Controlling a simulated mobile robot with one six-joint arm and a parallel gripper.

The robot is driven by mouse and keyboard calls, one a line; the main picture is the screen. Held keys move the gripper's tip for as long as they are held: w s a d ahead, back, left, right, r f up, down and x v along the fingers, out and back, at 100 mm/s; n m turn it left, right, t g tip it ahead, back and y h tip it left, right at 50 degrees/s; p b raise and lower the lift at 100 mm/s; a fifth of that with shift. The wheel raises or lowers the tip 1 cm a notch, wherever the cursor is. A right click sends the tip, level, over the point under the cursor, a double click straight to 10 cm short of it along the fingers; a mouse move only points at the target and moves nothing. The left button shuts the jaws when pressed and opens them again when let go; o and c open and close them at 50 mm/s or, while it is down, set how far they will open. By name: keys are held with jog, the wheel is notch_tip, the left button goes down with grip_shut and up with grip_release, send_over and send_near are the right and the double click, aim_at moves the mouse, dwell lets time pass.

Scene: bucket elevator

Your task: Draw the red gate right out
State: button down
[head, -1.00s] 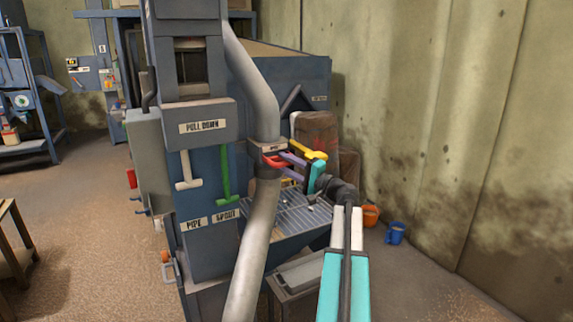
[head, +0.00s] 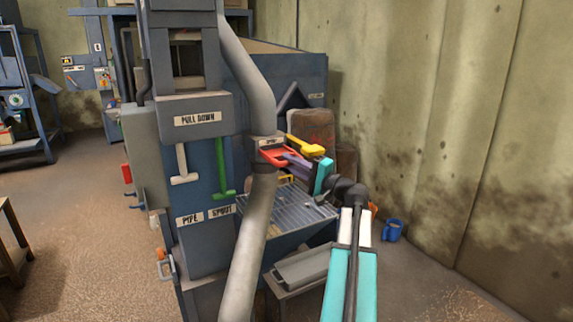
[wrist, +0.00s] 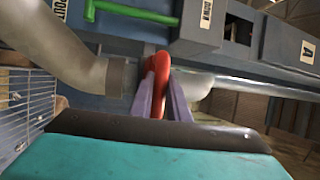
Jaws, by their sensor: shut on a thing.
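The red gate (head: 271,157) sticks out of the collar on the grey pipe (head: 267,146) in the head view, with a flat red part showing between the pipe and my gripper. My gripper (head: 288,161) has purple fingers, shut on the gate's red handle. In the wrist view the red handle (wrist: 158,72) stands between the two purple fingertips, with the grey pipe behind it. My fingers hide part of the handle. I cannot tell whether the gate's inner end is still inside the collar.
A yellow handle (head: 306,146) lies just beyond my gripper. A wire grate (head: 285,208) lies below it. White and green pull handles (head: 221,170) hang left of the pipe. A blue bucket (head: 392,230) stands on the floor near the wall.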

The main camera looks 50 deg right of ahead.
jog(key=shift+s+a+f, duration=0.1)
jog(key=shift+s+a, duration=0.2)
jog(key=shift+s, duration=0.6)
jog(key=c, duration=1.9)
grip_release()
jog(key=shift+o, duration=1.1)
jog(key=shift+s, duration=0.2)
jog(key=shift+w, duration=0.15)
jog(key=shift+s, duration=0.25)
jog(key=b+v, duration=0.3)
jog(key=v, duration=1)
jog(key=shift+s, duration=0.25)
